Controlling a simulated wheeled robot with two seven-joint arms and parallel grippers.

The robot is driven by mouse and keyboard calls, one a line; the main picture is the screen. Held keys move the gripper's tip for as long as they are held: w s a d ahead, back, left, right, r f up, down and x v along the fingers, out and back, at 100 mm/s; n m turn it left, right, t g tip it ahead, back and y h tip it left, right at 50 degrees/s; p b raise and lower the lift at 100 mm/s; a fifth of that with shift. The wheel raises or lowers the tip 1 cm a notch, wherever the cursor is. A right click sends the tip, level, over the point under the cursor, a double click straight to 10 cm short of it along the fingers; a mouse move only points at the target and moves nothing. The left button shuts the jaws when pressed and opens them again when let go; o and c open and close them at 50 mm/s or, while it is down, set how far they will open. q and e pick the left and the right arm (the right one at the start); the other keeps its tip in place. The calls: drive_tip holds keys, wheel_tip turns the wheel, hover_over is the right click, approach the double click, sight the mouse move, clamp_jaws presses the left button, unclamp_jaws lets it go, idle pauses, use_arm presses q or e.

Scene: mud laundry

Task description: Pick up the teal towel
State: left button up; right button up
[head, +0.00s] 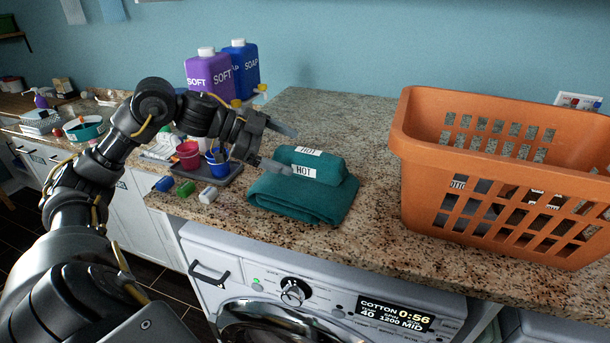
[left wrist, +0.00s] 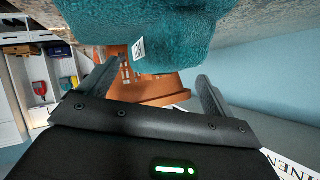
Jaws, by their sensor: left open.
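A rolled teal towel (head: 325,168) with white HOT labels lies on top of a flat folded teal towel (head: 300,202) on the granite counter. Whether they are one piece or two, I cannot tell. My left gripper (head: 280,148) is open and empty at the left end of the roll, one finger by its far side and one by its near side. In the left wrist view the teal cloth (left wrist: 150,25) and its white tag lie just ahead of the open fingers. Contact is not clear. My right gripper is not in view.
An orange basket (head: 480,190) with dark items inside stands to the right. A grey tray (head: 212,175) with a red and a blue cup, and small bottles, sits to the left. Purple (head: 208,77) and blue (head: 243,68) bottles stand behind. The counter behind the towel is clear.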

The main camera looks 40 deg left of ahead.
sight(292, 151)
use_arm(q)
drive_tip(key=shift+p+x, duration=0.5)
drive_tip(key=shift+x, duration=0.75)
drive_tip(key=shift+w+d+f, duration=0.15)
drive_tip(key=shift+w+d, duration=0.1)
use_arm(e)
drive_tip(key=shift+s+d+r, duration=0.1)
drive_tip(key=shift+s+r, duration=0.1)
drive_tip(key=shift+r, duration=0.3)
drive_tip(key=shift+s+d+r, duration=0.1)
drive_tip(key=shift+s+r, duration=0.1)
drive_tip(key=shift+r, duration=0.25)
use_arm(q)
drive_tip(key=c, duration=1.6)
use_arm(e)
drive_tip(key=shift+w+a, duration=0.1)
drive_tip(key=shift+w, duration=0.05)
